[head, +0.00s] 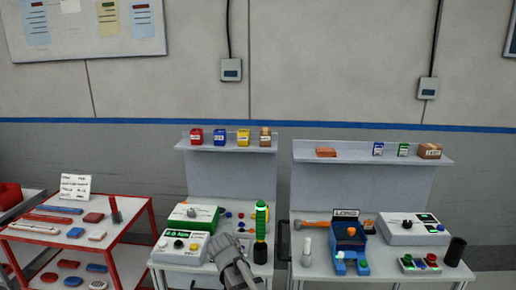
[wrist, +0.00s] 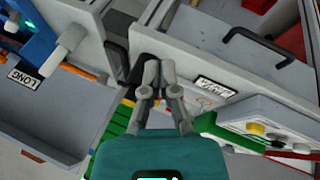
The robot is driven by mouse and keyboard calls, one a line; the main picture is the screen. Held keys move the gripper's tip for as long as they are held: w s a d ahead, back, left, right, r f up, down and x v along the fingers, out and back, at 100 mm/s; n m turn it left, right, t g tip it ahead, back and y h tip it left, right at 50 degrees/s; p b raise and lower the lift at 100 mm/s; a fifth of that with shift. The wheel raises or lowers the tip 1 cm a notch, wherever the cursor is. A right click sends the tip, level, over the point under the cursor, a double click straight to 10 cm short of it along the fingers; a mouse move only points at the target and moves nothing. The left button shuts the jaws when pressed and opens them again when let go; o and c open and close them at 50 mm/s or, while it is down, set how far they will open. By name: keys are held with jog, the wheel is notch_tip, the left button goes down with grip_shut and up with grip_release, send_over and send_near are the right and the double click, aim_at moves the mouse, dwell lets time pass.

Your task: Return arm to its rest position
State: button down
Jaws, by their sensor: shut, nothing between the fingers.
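My gripper (head: 230,248) is low in the head view, in front of the left workbench. Part of the green item (wrist: 118,122) shows behind the fingers there. Whether the gripper touches the bench cannot be told.
A green-and-yellow upright tool (head: 261,230) stands close right of my gripper. The right bench holds a blue device (head: 350,230) and a white box (head: 413,228). A red cart (head: 130,246) stands left. In the wrist view, an open drawer with a black handle (wrist: 257,42) shows.

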jog(key=s+d+f+m+g+y, duration=0.1)
jog(key=s+d+g, duration=0.1)
jog(key=s+d, duration=0.5)
jog(key=s+d+f+m+g+y, duration=0.1)
jog(key=s+d, duration=0.6)
jog(key=d, duration=0.7)
jog(key=shift+s+d+g+y, duration=0.15)
jog(key=shift+d+g+y, duration=0.15)
jog(key=shift+g+y, duration=0.4)
jog(key=shift+f, duration=0.1)
dwell(0.4)
